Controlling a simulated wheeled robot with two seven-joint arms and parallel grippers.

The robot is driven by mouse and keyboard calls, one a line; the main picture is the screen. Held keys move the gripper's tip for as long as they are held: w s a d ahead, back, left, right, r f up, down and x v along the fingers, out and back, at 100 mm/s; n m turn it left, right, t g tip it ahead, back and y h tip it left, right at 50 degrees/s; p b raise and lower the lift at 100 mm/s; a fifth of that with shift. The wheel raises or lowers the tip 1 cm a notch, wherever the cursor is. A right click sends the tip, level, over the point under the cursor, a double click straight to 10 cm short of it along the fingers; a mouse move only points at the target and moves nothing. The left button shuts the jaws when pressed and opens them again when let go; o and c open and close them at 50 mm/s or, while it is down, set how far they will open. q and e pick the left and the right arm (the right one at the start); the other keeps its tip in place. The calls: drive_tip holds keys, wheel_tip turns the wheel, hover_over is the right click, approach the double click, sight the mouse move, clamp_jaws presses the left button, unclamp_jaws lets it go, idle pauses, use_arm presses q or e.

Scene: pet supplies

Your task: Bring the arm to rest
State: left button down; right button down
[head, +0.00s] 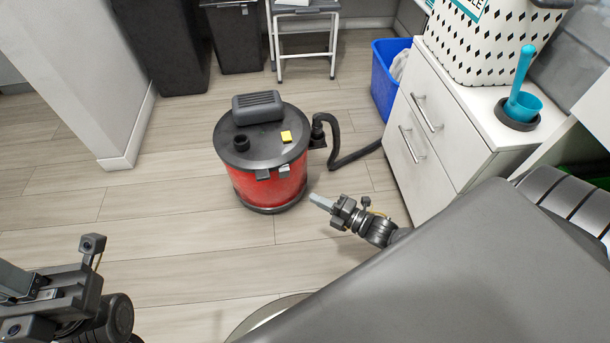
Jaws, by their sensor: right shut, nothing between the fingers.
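My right gripper (322,202) is in the middle of the head view, low over the wooden floor, pointing left. Its pale fingers are together and it holds nothing. It is apart from the red vacuum, just to the right of the vacuum's lower edge. My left gripper (32,284) is at the lower left edge, partly cut off by the frame. Its fingertips do not show clearly, so its opening cannot be made out.
A red canister vacuum (265,187) with a black lid and a dark hose (350,158) stands on the floor. A white drawer cabinet (425,150) and blue bin (388,75) are at right. A grey surface (450,270) fills the lower right. Floor at left is clear.

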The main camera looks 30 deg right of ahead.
drive_tip(key=shift+v, duration=1.05)
